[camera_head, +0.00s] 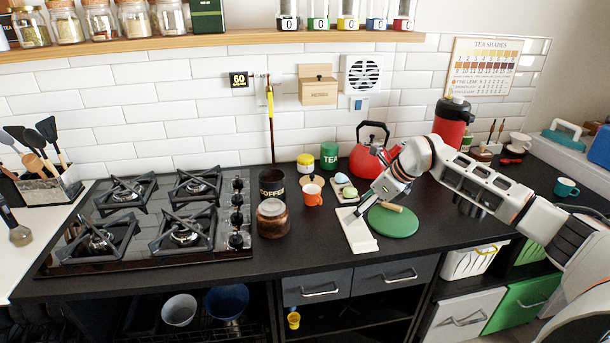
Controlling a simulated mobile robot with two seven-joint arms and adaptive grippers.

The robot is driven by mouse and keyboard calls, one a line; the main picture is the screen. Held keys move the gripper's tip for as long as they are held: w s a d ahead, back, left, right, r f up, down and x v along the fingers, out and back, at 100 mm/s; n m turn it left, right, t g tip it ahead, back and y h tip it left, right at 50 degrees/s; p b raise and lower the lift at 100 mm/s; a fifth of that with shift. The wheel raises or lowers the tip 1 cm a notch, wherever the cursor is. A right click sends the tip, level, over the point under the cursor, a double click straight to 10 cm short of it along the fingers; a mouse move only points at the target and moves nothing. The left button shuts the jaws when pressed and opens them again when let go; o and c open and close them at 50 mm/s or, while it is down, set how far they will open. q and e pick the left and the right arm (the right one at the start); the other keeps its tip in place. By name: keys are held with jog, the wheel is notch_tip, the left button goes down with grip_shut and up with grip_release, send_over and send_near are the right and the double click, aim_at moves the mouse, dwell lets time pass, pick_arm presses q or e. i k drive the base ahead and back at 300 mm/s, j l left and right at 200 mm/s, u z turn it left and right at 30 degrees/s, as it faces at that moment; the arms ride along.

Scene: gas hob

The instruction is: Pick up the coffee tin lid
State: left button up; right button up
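A dark coffee tin (272,183) with the label COFFEE stands upright on the black counter, just right of the hob. Its top looks dark, and I cannot tell whether a lid is on it. I see no separate lid that I can clearly name as the coffee tin's. My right gripper (361,210) is low over the counter, right of the tin and apart from it, above a white board (362,242) and beside a round green mat (393,222). Its fingers are too small to show whether they are open. My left gripper is not in view.
A brown glass jar (272,220) stands in front of the tin. An orange mug (313,195), a green TEA tin (329,156) and a red kettle (368,160) stand nearby. The gas hob (160,250) is left. The counter's front middle is clear.

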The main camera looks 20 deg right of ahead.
aim_at(311, 178)
jog(key=i, duration=0.9)
